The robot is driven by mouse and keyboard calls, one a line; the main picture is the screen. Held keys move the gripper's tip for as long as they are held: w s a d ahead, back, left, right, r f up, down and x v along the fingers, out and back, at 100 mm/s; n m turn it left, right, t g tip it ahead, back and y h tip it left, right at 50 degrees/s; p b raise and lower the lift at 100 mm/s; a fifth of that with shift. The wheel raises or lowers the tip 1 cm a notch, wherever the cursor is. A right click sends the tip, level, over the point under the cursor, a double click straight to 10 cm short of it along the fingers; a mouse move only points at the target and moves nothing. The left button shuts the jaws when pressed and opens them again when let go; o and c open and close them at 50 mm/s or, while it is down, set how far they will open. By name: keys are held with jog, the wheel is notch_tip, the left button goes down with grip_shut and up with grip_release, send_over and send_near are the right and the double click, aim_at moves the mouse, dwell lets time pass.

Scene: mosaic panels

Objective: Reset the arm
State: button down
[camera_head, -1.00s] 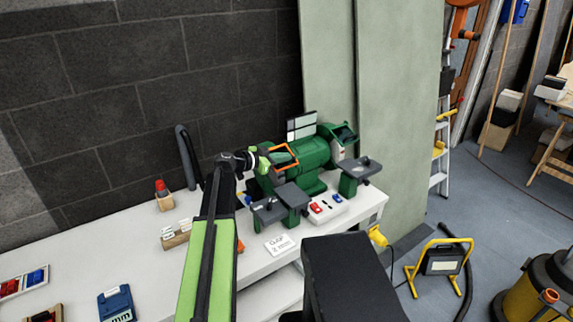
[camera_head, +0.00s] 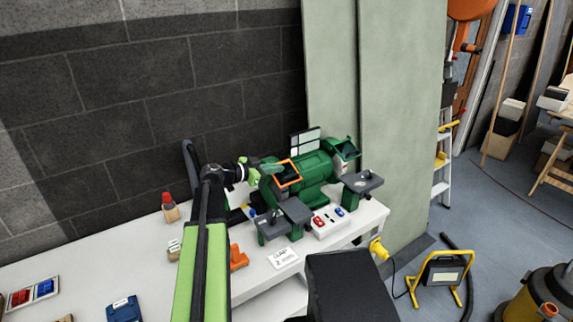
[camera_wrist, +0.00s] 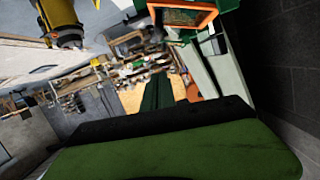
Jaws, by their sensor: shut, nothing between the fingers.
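My gripper (camera_head: 272,169) shows in the head view at the end of my green and black arm. It is shut and empty. Its tip appears just left of the orange-framed eye guard (camera_head: 288,174) of the green bench grinder (camera_head: 312,169). I cannot tell whether it touches the guard. In the wrist view a wide green and black part of mine fills the bottom. The orange-framed guard also shows at the top of that view (camera_wrist: 183,15).
The grinder stands on a white bench (camera_head: 110,258) against a dark block wall. A red-capped bottle (camera_head: 170,208), an orange object (camera_head: 238,258) and a label card (camera_head: 283,258) are on the bench. A yellow work light (camera_head: 441,273) stands on the floor to the right.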

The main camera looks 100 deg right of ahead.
jog(key=v, duration=0.3)
jog(key=shift+w+a, duration=0.2)
jog(key=shift+w, duration=0.1)
